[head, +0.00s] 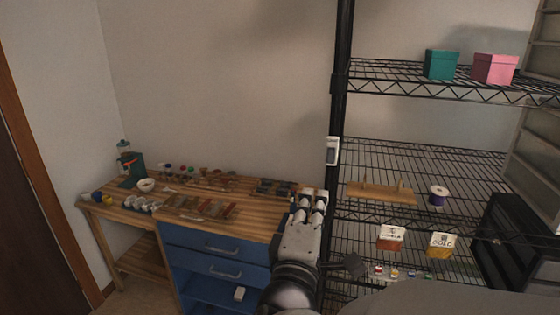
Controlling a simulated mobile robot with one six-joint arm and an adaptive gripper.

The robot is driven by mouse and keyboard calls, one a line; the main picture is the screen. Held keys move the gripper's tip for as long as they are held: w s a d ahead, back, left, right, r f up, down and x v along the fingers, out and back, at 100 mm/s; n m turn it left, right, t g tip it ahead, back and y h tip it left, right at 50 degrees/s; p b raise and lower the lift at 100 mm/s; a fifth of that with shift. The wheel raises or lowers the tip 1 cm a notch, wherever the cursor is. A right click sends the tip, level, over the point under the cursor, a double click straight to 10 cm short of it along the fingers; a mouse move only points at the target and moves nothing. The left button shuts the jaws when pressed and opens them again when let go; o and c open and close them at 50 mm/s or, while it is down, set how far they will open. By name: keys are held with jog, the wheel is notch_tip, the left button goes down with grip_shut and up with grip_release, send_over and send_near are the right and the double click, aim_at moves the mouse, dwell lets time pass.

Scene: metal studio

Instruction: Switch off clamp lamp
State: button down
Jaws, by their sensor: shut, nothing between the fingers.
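I cannot make out a clamp lamp for certain. A small white and dark device (333,151) is fixed to the black shelf post (340,110), upright, above my gripper. A dark, flared shape (352,265) shows right beside my arm; I cannot tell what it is. My gripper (313,196) points up and away at the right end of the wooden workbench (250,225), in front of the shelf post. It is shut and empty. It hides part of the bench's right end and the lower post.
The bench holds tools, a white bowl (146,185) and a teal device (131,170), with blue drawers (220,252) below. The wire shelf at right carries teal (441,64) and pink (494,68) boxes, a wooden board (380,193) and a spool (438,195). The wall above the bench is bare.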

jog(key=shift+w+r, duration=0.1)
jog(key=p, duration=0.6)
send_near(331, 155)
jog(key=w+r, duration=0.1)
jog(key=w, duration=0.6)
jog(key=shift+d+r, duration=0.3)
jog(key=shift+d, duration=0.1)
